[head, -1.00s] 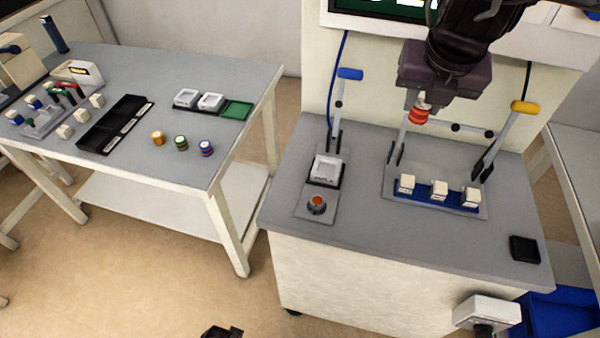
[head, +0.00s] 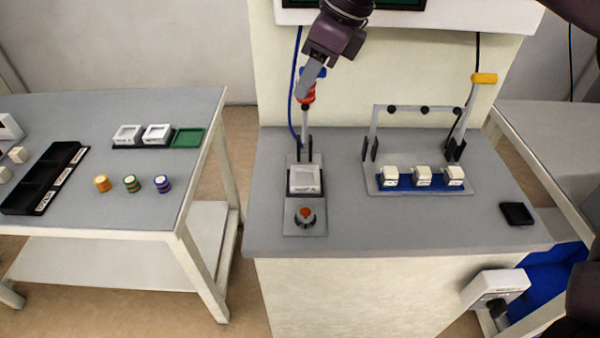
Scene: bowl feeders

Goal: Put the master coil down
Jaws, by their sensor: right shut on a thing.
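My right gripper (head: 307,88) hangs at the upper middle in the head view. It is shut on a red coil (head: 306,95), taken to be the master coil, and holds it in the air in front of the left clamp's upright lever. The coil is partly hidden by the fingers. A small black tray (head: 518,215) lies empty at the bench's right. My left gripper is not in view.
A second fixture holds white blocks (head: 422,178) on a blue strip, with a yellow-handled clamp (head: 484,79) beside it. On the left table are yellow (head: 102,184), green (head: 132,184) and blue (head: 162,185) coils, a green tray (head: 188,140) and a black tray (head: 20,198). The front middle of the bench is clear.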

